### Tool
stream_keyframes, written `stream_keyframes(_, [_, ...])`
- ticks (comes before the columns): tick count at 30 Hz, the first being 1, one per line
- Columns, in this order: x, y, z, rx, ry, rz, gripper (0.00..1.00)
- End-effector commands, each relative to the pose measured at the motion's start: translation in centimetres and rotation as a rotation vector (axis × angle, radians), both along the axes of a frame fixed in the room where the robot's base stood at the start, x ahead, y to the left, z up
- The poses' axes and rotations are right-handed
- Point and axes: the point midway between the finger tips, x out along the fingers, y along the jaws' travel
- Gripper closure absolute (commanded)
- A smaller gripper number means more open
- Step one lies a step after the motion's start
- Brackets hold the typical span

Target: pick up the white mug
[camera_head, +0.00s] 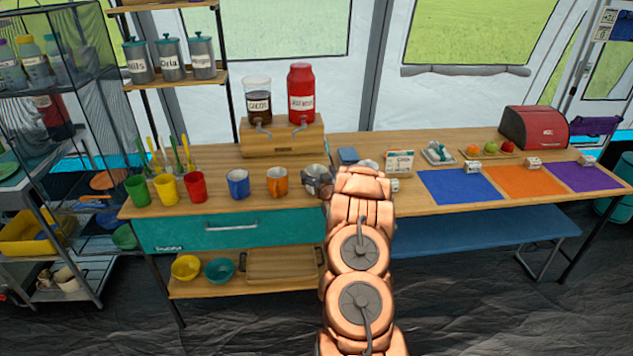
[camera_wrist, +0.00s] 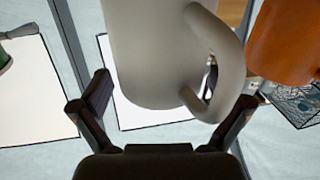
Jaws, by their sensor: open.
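The white mug (camera_head: 313,173) stands on the wooden counter, to the right of the orange mug (camera_head: 277,182). My gripper (camera_head: 322,188) is at its right front and hides part of it. In the wrist view, the white mug (camera_wrist: 150,55) fills the upper middle, with its handle (camera_wrist: 232,70) on the right. My open gripper (camera_wrist: 176,92) has one finger on each side of the mug. The right finger is close to the handle; I cannot tell if it touches. The orange mug (camera_wrist: 287,40) is at the upper right there.
A blue mug (camera_head: 238,183) and red, yellow and green cups stand left of the orange mug. A wooden stand (camera_head: 282,138) with two drink dispensers is behind. Blue (camera_head: 460,187), orange and purple mats lie to the right. My arm hides some counter.

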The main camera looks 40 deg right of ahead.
Motion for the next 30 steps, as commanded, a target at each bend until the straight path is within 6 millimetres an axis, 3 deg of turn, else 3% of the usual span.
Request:
stream_keyframes(7, [0.12,-0.04,-0.14,0.001,0.002,0.000,0.00])
stream_keyframes(24, [0.08,-0.06,-0.14,0.001,0.003,0.000,0.57])
stream_keyframes(30, [0.08,-0.07,-0.13,0.001,0.003,0.000,0.57])
